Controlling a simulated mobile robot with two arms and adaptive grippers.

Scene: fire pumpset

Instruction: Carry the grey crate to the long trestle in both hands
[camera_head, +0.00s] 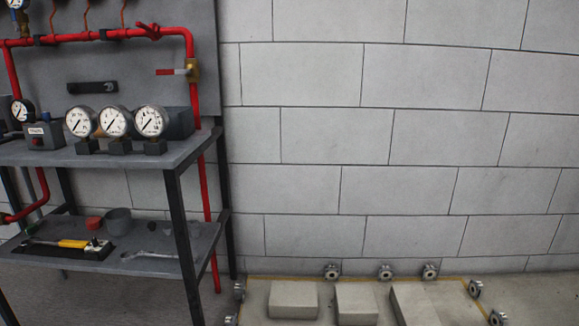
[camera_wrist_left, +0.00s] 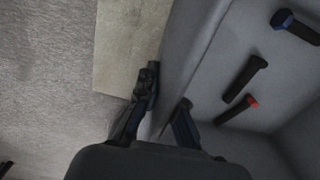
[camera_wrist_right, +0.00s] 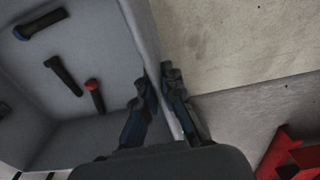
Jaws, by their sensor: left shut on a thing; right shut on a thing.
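The grey crate (camera_wrist_left: 192,45) shows only in the wrist views; it is out of the head view. My left gripper (camera_wrist_left: 168,98) is shut on one wall of the crate, one finger inside and one outside. My right gripper (camera_wrist_right: 160,85) is shut on the opposite wall of the crate (camera_wrist_right: 137,30) in the same way. Inside the crate lie a dark bolt with a blue end (camera_wrist_left: 295,27), a plain dark one (camera_wrist_left: 243,78) and one with a red end (camera_wrist_left: 237,110). I cannot make out the long trestle in any view.
A grey workbench (camera_head: 110,155) with several gauges (camera_head: 115,121) and a lower shelf of tools stands left in the head view. Pale blocks (camera_head: 293,299) and several small metal fittings (camera_head: 385,272) lie low before the block wall. A red object (camera_wrist_right: 292,155) is at lower right in the right wrist view.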

